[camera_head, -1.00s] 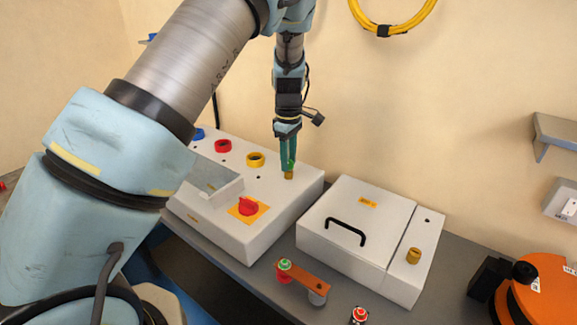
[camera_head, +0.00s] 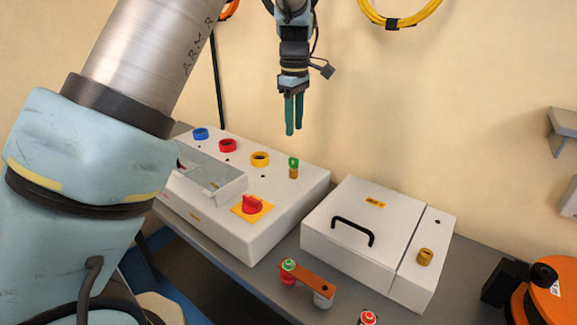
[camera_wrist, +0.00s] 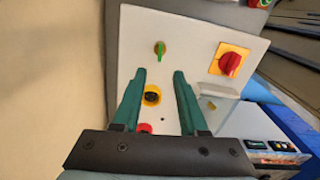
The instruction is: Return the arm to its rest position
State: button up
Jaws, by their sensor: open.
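My gripper (camera_head: 293,115) hangs fingers-down above the white control box (camera_head: 262,232) in the head view. Its two green fingers are apart with nothing between them, clear of the box. Below it, a green-topped brass key or knob (camera_head: 294,168) stands upright on the box. The wrist view shows the open fingers (camera_wrist: 158,75) over the same box, with the green handle (camera_wrist: 160,50) beyond the tips.
The box carries a red rotary switch (camera_head: 251,205) and blue, red and yellow rings (camera_head: 260,159). A lidded white box (camera_head: 345,240) with a black handle stands to the right. A copper bar (camera_head: 310,277) is in front. A yellow cable coil (camera_head: 395,15) hangs on the wall.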

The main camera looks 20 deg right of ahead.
jog(key=a+f+m, duration=0.1)
jog(key=a, duration=0.6)
jog(key=a+f+m, duration=0.1)
jog(key=a, duration=0.6)
jog(key=a+f+m+b, duration=0.1)
jog(key=a, duration=0.7)
jog(key=shift+a+h, duration=0.1)
jog(key=shift+h, duration=0.2)
jog(key=s+a+f+m+t, duration=0.1)
jog(key=s+a+f+m, duration=0.2)
jog(key=s+a, duration=0.8)
jog(key=a+m, duration=0.2)
jog(key=a, duration=0.1)
jog(key=shift+a+f+t+b, duration=0.2)
jog(key=shift+a+t+b, duration=0.1)
jog(key=shift+b, duration=0.1)
